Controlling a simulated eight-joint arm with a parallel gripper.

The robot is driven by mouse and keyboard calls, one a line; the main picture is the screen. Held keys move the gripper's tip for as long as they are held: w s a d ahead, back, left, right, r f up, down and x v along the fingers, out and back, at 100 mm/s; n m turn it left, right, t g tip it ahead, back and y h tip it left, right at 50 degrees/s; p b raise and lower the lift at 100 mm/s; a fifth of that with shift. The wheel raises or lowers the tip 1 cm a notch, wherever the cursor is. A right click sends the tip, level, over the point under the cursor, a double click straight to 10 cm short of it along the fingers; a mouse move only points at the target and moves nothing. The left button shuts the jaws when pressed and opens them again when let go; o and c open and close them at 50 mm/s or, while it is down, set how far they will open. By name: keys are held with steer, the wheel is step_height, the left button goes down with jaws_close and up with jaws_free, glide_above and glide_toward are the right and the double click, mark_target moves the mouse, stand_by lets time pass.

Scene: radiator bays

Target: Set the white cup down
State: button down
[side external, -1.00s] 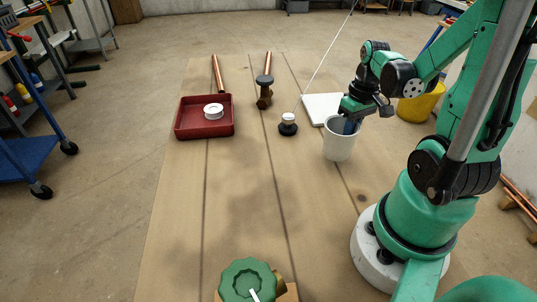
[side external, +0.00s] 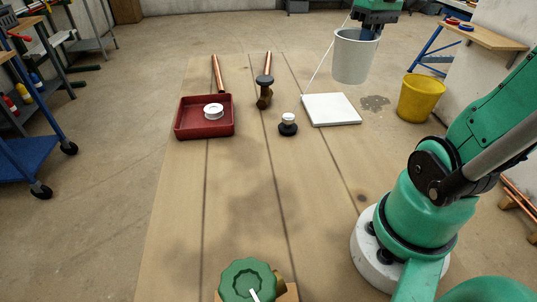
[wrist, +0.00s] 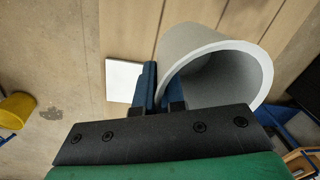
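The white cup (side external: 354,58) hangs upright in the air in the side external view, at the upper right, well above the table. My gripper (side external: 372,30) is shut on its rim from above; the fingertips are partly hidden by the cup. In the wrist view, my gripper's blue fingers (wrist: 152,88) pinch the wall of the cup (wrist: 205,62), whose visible interior looks empty. A flat white square slab (side external: 331,109) lies on the table below the cup in the picture, with nothing on it.
A red tray (side external: 180,128) holds a white ring (side external: 213,111). A black-based white-topped part (side external: 288,124), a copper pipe with a valve (side external: 265,88) and a green handwheel (side external: 248,281) stand on the table. A yellow bucket (side external: 420,98) is right. The middle table is clear.

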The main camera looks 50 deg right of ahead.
steer(key=w+a+n, duration=0.1)
steer(key=w+a, duration=1.8)
steer(key=w, duration=0.1)
steer(key=f, duration=1.5)
steer(key=shift+s+a+f, duration=0.15)
steer(key=shift+s+a, duration=0.05)
steer(key=shift+f, duration=2.2)
steer(key=shift+f, duration=0.15)
steer(key=c, duration=1)
jaws_free()
steer(key=shift+o, duration=0.2)
